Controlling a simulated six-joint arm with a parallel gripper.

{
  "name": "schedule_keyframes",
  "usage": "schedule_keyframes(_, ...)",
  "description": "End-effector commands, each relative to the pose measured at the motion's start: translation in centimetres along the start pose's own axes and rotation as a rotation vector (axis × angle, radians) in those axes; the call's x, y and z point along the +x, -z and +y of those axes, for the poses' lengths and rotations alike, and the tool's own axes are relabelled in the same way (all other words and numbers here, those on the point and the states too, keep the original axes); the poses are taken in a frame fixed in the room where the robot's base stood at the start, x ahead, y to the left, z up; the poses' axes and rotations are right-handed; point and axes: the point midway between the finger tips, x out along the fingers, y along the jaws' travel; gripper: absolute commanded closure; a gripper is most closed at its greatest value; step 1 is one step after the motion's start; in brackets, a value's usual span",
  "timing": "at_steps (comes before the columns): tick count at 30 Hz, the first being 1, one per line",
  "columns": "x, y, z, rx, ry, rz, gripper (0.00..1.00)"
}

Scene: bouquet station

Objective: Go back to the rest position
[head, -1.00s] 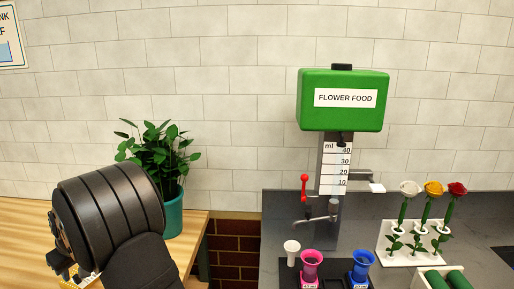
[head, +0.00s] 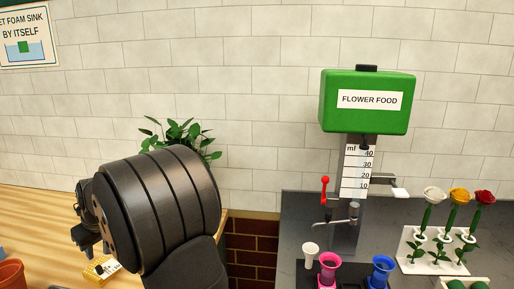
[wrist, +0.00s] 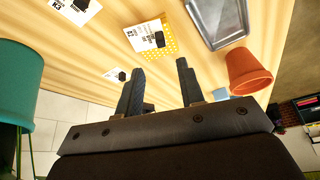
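My gripper (wrist: 160,65) shows in the wrist view with its two dark fingers spread apart and nothing between them. It is above the wooden counter (wrist: 95,60), near a yellow dotted packet with a white label (wrist: 150,37). In the head view my gripper (head: 86,238) is at the lower left, partly hidden by my large black wrist link. The same packet (head: 101,268) lies just below it on the counter. The rest position is not marked in either view.
A leafy plant (head: 165,132) stands behind my arm, its pot hidden. At right are the green flower food dispenser (head: 367,101), pink (head: 329,268) and blue (head: 381,270) vases, and a rose rack (head: 433,252).

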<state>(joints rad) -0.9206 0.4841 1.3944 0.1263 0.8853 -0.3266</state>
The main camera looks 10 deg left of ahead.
Motion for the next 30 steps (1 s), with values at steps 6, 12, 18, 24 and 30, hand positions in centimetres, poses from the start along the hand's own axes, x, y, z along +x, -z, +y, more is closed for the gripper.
schedule_keyframes(6, 4.8, -0.1, 0.0, 0.000, 0.002, -0.004, 0.65)
schedule_keyframes(12, 8.8, -0.1, 0.0, 0.001, 0.002, -0.004, 0.65)
schedule_keyframes(18, 9.0, 0.7, 0.0, 0.000, -0.001, 0.005, 0.65)
schedule_keyframes(24, 5.6, 1.0, 1.0, 0.003, -0.002, 0.001, 0.65)
schedule_keyframes(30, 2.7, -0.5, 3.5, 0.004, -0.002, 0.002, 0.65)
